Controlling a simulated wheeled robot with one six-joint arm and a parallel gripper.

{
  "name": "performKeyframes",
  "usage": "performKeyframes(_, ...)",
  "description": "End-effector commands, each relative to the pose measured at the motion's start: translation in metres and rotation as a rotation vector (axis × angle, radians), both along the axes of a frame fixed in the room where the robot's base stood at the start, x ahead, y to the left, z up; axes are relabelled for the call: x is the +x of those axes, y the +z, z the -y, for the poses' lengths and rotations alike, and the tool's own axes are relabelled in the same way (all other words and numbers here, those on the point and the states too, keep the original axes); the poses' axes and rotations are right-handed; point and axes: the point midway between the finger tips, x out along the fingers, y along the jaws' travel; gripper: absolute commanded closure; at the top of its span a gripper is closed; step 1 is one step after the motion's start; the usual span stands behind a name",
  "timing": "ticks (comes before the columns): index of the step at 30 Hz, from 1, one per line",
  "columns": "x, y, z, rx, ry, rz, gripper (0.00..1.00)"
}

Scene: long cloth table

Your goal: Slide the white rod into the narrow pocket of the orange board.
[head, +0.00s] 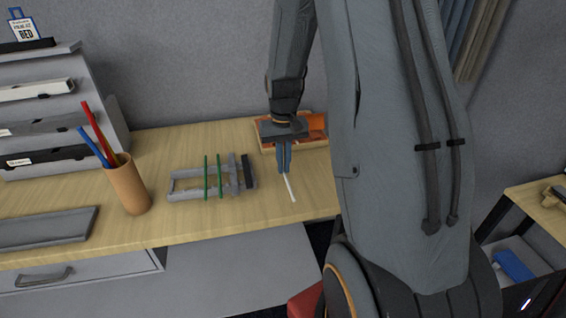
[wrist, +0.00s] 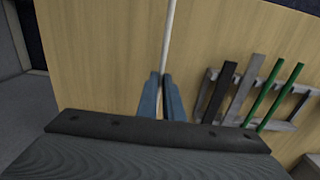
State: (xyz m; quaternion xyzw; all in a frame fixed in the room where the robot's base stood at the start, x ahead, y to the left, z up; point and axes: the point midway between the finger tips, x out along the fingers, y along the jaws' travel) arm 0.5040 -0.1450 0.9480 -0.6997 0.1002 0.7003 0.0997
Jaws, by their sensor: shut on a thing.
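My gripper (head: 284,170) points down over the wooden table with its blue fingers closed on the white rod (head: 290,188). The rod slants down and right from the fingertips in the head view. In the wrist view the rod (wrist: 169,35) runs from between the fingers (wrist: 165,78) to the top edge. I cannot tell whether its far end touches the table. An orange piece (head: 318,122), perhaps the orange board, shows in a shallow wooden tray behind my gripper. My gripper and arm partly hide it, and no narrow pocket can be made out.
A grey rack (head: 185,182) with two green rods and grey and black bars stands left of my gripper. Further left are a tan cup (head: 128,186) with red and blue sticks, a grey tray (head: 40,226) and grey shelves (head: 98,95). The tabletop (head: 270,215) around the rod is clear.

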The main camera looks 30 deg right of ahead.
Motion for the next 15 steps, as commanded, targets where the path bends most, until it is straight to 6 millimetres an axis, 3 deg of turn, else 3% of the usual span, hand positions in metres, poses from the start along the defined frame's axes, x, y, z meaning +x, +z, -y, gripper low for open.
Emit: performKeyframes(15,0.038,-0.001,0.011,0.001,0.0,0.0,1.0)
